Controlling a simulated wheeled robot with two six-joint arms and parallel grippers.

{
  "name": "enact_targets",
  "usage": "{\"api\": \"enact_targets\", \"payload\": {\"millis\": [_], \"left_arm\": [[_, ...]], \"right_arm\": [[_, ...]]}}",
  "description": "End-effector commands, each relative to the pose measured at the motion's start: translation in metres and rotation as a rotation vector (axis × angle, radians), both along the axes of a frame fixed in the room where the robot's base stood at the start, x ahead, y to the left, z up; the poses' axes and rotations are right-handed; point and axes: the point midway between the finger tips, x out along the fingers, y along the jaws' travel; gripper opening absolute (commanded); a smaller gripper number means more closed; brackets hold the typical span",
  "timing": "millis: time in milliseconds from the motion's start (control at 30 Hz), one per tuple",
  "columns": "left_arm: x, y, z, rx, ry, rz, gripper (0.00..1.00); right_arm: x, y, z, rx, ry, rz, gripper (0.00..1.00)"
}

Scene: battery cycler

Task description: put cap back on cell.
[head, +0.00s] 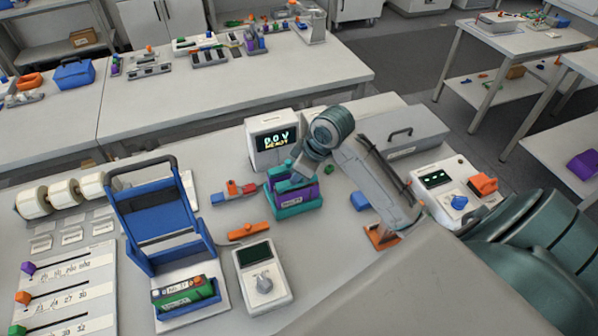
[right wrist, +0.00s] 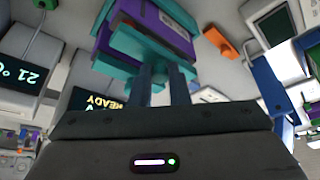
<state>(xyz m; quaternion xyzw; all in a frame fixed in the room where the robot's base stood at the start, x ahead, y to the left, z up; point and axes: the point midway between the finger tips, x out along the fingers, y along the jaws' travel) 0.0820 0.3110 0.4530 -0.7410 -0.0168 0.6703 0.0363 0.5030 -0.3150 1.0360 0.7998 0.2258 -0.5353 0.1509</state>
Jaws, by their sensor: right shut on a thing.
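A purple cell (head: 307,193) stands in a teal base (head: 299,209) at the middle of the bench in the head view. A teal cap (head: 284,184) is at the top of the cell, partly hidden by my gripper. My right gripper (head: 297,178) comes down from above and is shut on the teal cap. In the right wrist view the two fingers (right wrist: 163,82) close on the teal cap (right wrist: 150,52), close against the purple cell (right wrist: 165,35). I cannot tell whether the cap is fully seated. My left gripper is not in view.
A display box reading READY (head: 271,140) stands just behind the cell. A red and blue clamp (head: 234,191) and an orange piece (head: 249,230) lie to the left. A meter with a knob (head: 263,277) and a blue rack (head: 160,220) stand in front and left.

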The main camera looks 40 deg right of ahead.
Motion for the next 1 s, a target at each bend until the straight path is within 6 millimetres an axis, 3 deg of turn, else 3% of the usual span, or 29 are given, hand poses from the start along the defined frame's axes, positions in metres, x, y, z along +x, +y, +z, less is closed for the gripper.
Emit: {"api": "enact_targets", "payload": {"millis": [900,933,1000], "left_arm": [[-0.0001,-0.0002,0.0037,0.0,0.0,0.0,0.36],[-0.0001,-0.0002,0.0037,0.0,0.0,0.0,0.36],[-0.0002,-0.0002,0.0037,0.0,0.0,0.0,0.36]], "right_arm": [[0.0001,0.0,-0.0078,0.0,0.0,0.0,0.0],[0.0001,-0.0001,-0.0077,0.0,0.0,0.0,0.19],[0.0001,-0.0001,-0.0077,0.0,0.0,0.0,0.33]]}}
